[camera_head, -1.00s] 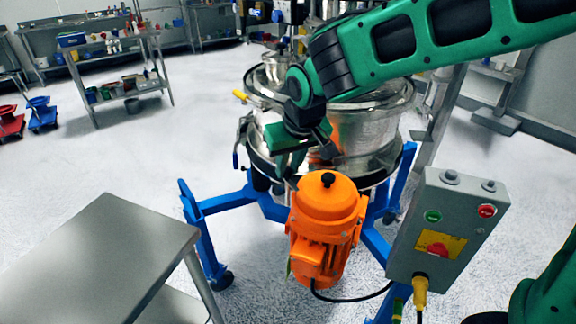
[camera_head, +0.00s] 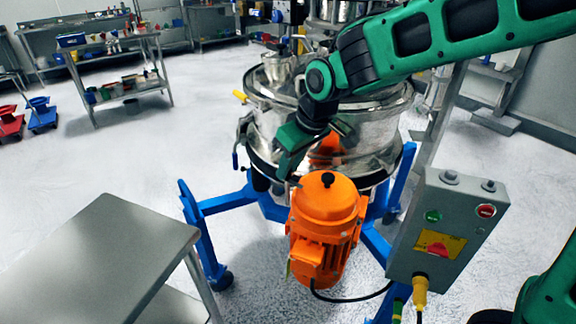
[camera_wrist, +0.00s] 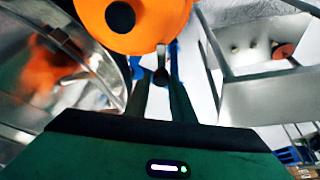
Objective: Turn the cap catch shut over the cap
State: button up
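My gripper (camera_head: 284,170) points down at the front of the steel sifter, just behind and left of the top of the orange motor. In the wrist view its two dark fingers (camera_wrist: 160,85) stand apart with a gap between them. A small lever with a dark rounded end (camera_wrist: 161,77) and a pale stem shows in or beyond that gap. I cannot tell whether the fingers touch it, or whether it is the cap catch. I cannot make out the cap in either view. My arm and gripper hide part of the sifter's front.
The orange motor (camera_head: 326,215) stands close in front of my gripper. The steel sifter drum (camera_head: 372,128) rests on a blue frame (camera_head: 205,240). A grey control box (camera_head: 445,230) is at the right, a steel table (camera_head: 95,265) at the front left. Open floor lies left.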

jog(key=shift+o, duration=1.4)
jog(key=v, duration=1)
jog(key=shift+d+r, duration=0.2)
jog(key=shift+r, duration=0.1)
jog(key=shift+s, duration=0.15)
